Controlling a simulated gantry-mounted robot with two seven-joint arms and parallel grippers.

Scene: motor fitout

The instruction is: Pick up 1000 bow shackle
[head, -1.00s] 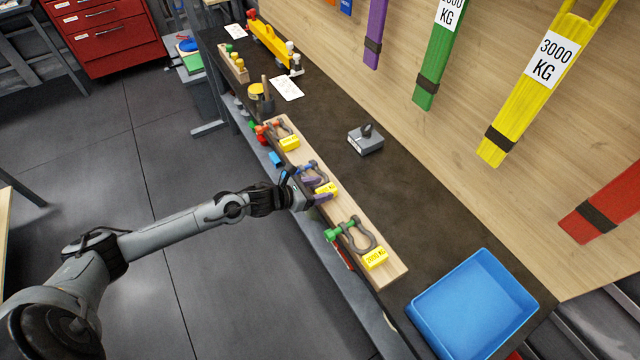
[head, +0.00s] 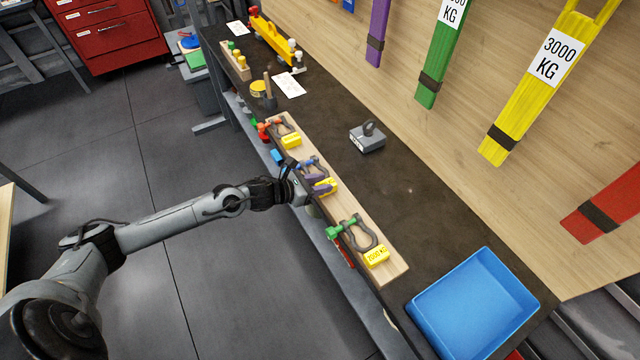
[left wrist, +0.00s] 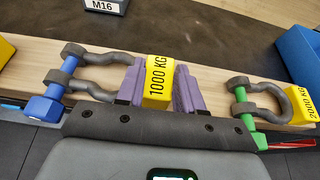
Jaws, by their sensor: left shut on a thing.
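The 1000 bow shackle (head: 314,164), grey with a blue pin, lies on a wooden board (head: 388,262). In the left wrist view its grey bow (left wrist: 100,58) and blue pin (left wrist: 47,97) are at left, and its yellow 1000 KG tag (left wrist: 157,82) is in the middle. My left gripper (head: 323,186) is at the tag end of this shackle. In the left wrist view its purple fingers (left wrist: 158,90) stand on both sides of the tag, shut on it. Part of the bow is hidden behind the left finger. The shackle appears still on the board.
A green-pinned shackle (head: 356,234) tagged 2000 KG and a red-pinned shackle (head: 282,130) lie on the same board. A blue tray (head: 437,309) is at the near bench end. A grey block (head: 367,143) stands behind the board. Bare bench top lies between.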

